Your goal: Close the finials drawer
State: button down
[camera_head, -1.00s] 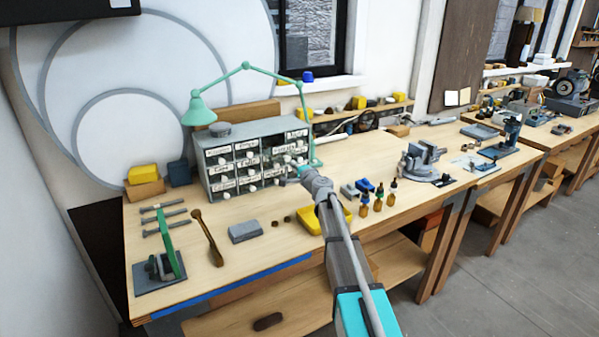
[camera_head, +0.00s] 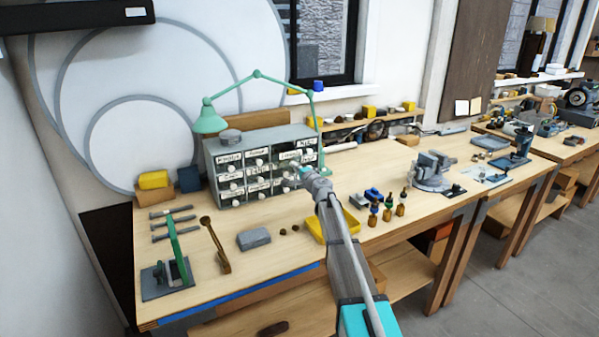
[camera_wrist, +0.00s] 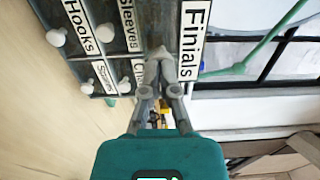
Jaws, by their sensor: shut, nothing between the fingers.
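The grey drawer cabinet (camera_head: 258,134) stands on the bench below the green lamp, with rows of labelled drawers and white knobs. In the wrist view the Finials drawer label (camera_wrist: 195,40) is at the top, close to the camera and sideways. It looks larger than the neighbouring labels, so its drawer appears to stand out from the front. My gripper (camera_wrist: 164,82) is shut and empty. Its tips are at the Finials drawer front beside the label; I cannot tell whether they touch. In the head view my gripper (camera_head: 303,173) is in front of the cabinet's right part, hiding some drawers.
The Hooks drawer (camera_wrist: 83,22) and Sleeves drawer (camera_wrist: 128,22) lie beside it. The green lamp (camera_head: 316,120) rises at the cabinet's right end. A yellow tray (camera_head: 318,228), small bottles (camera_head: 388,209) and a vise (camera_head: 432,172) are on the bench nearby.

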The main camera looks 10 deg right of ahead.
aim_at(289, 161)
jog(key=x, duration=0.7)
jog(key=shift+w+f, duration=0.1)
jog(key=shift+w, duration=0.2)
jog(key=shift+w+a, duration=0.15)
jog(key=shift+w, duration=0.1)
jog(key=shift+s, duration=0.7)
jog(key=v, duration=1.3)
jog(key=shift+d, duration=0.25)
